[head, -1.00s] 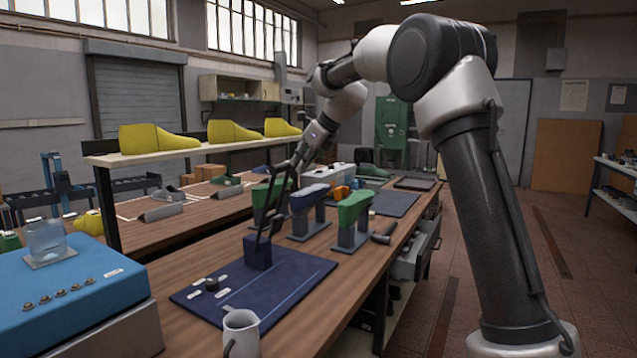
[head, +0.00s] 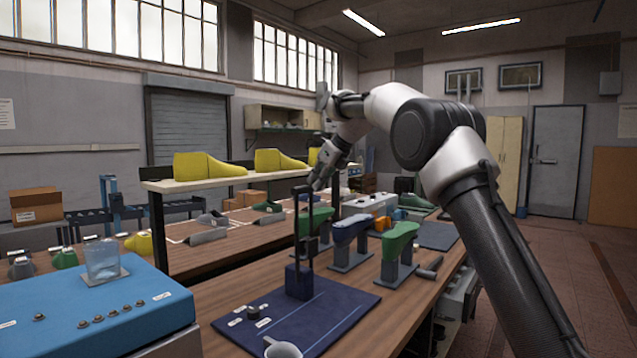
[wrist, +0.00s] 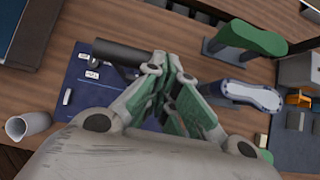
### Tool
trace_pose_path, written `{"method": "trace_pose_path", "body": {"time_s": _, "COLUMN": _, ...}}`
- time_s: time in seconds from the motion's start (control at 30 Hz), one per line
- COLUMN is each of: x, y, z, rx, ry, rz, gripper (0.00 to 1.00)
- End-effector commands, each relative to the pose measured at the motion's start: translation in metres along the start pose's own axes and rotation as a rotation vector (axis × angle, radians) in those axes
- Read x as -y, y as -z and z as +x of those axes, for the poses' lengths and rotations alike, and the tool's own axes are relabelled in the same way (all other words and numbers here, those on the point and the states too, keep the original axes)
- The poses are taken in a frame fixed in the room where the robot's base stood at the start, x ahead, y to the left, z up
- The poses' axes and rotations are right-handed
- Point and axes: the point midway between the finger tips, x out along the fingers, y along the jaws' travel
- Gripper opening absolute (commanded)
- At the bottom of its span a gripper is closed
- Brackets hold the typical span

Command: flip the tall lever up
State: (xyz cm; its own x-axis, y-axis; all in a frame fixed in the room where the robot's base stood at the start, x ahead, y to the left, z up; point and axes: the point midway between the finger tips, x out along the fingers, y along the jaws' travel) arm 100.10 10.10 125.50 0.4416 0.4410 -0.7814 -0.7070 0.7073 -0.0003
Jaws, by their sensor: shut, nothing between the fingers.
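The tall lever (head: 297,228) is a black frame with a dark handle across its top. It rises nearly upright from a dark blue block (head: 299,283) on a navy board (head: 345,308). In the wrist view its dark cylindrical handle (wrist: 125,53) lies just beyond and left of the fingertips. My gripper (head: 316,184) is near the lever's top, on its right side. It also shows in the wrist view (wrist: 165,80), where its fingers are together with nothing held. I cannot tell whether a finger touches the handle.
Small dark knobs and white labels (head: 263,322) lie on the board's left. A pale jug (head: 283,348) stands at the front edge. Green and blue shoe lasts on stands (head: 350,230) are close on the right. A blue box with a glass (head: 103,260) is at left.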

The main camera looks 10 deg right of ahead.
Motion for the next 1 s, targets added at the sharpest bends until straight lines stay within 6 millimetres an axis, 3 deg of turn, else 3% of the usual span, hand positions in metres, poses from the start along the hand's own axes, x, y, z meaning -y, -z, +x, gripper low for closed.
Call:
{"method": "trace_pose_path", "body": {"time_s": 0.37, "x": 0.001, "y": 0.0, "z": -0.009, "rx": 0.001, "ry": 0.001, "rz": 0.0, "gripper": 0.0}}
{"method": "trace_pose_path", "body": {"time_s": 0.8, "x": 0.0, "y": 0.0, "z": -0.096, "rx": 0.002, "ry": 0.001, "rz": 0.0, "gripper": 0.0}}
{"method": "trace_pose_path", "body": {"time_s": 1.0, "x": 0.0, "y": 0.0, "z": -0.116, "rx": 0.001, "ry": 0.0, "rz": 0.0, "gripper": 0.0}}
